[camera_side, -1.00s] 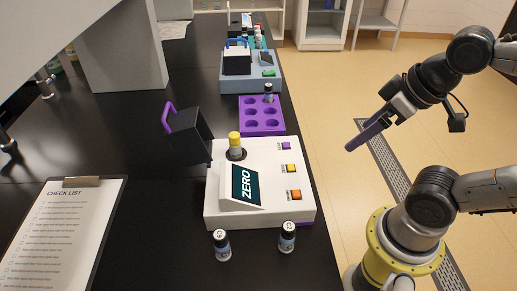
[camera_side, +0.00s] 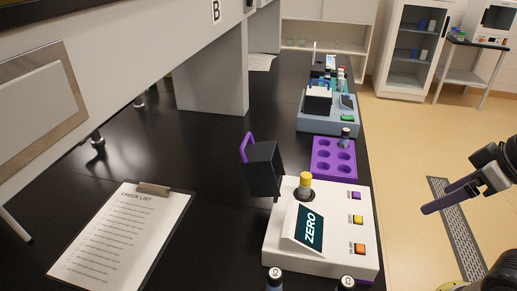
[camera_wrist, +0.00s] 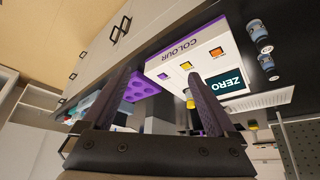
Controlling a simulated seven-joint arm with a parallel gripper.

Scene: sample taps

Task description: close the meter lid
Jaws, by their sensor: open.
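The white meter (camera_side: 345,235) stands on the black bench, its screen reading ZERO. Its black lid (camera_side: 263,169), with a purple handle (camera_side: 246,147), stands open and tilted at the meter's left back. A yellow-capped vial (camera_side: 306,183) stands upright in the meter's well. My gripper (camera_side: 428,208) is at the right, over the floor beyond the bench edge, apart from the meter and lid. In the wrist view my gripper (camera_wrist: 165,88) has its two fingers spread with nothing held, and the meter (camera_wrist: 205,62) shows beyond them. I cannot make out the lid there.
Behind the meter are a purple rack (camera_side: 334,171) holding one vial and a blue-grey device (camera_side: 329,123). Two vials (camera_side: 274,279) (camera_side: 346,284) stand in front of the meter. A clipboard (camera_side: 120,235) lies on the left. A low overhead cabinet (camera_side: 120,60) spans the bench's left.

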